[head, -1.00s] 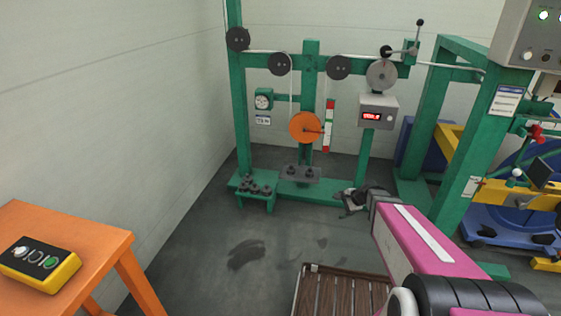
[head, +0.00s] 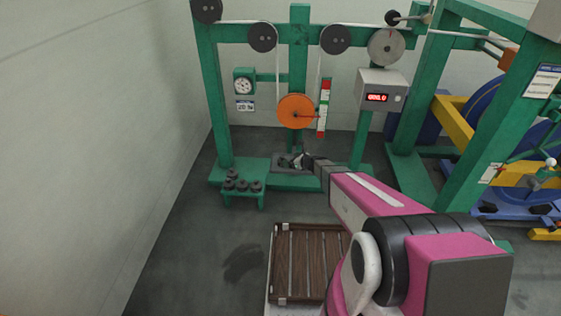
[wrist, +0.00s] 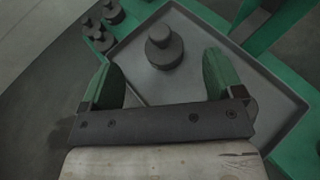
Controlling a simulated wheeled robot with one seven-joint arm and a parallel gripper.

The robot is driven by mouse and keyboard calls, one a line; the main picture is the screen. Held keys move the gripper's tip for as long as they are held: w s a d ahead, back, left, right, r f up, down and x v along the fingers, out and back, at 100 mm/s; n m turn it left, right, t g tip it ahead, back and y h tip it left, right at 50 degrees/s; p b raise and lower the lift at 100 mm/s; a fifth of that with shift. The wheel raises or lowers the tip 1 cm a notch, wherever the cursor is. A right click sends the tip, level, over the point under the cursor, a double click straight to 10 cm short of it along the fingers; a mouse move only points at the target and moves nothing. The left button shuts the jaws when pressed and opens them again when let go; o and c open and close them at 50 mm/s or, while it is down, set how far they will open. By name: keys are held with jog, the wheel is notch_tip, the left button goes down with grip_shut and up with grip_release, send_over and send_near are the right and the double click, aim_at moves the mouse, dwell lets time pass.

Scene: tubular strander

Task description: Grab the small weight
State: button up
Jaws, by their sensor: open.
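A small dark weight (wrist: 163,50) with a narrower knob on top stands upright on a grey tray (wrist: 258,78) in the wrist view. My gripper (wrist: 162,72) is open, its two green fingers apart. The weight lies just beyond the fingertips, roughly centred between them, and nothing is held. A rounded dark edge behind the right finger may be a second weight; it is mostly hidden. In the head view my gripper (head: 294,160) is over the tray at the foot of the green frame and hides most of what stands there.
Several dark weights (head: 241,184) stand on a low green stand (head: 245,195) left of the tray; some show in the wrist view (wrist: 101,27). The orange wheel (head: 296,111) and green posts rise behind. A brown slatted platform (head: 303,262) lies on the floor in front.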

aim_at(280, 159)
jog(key=x, duration=0.9)
jog(key=shift+w, duration=0.1)
jog(key=c, duration=1.3)
jog(key=shift+r, duration=0.2)
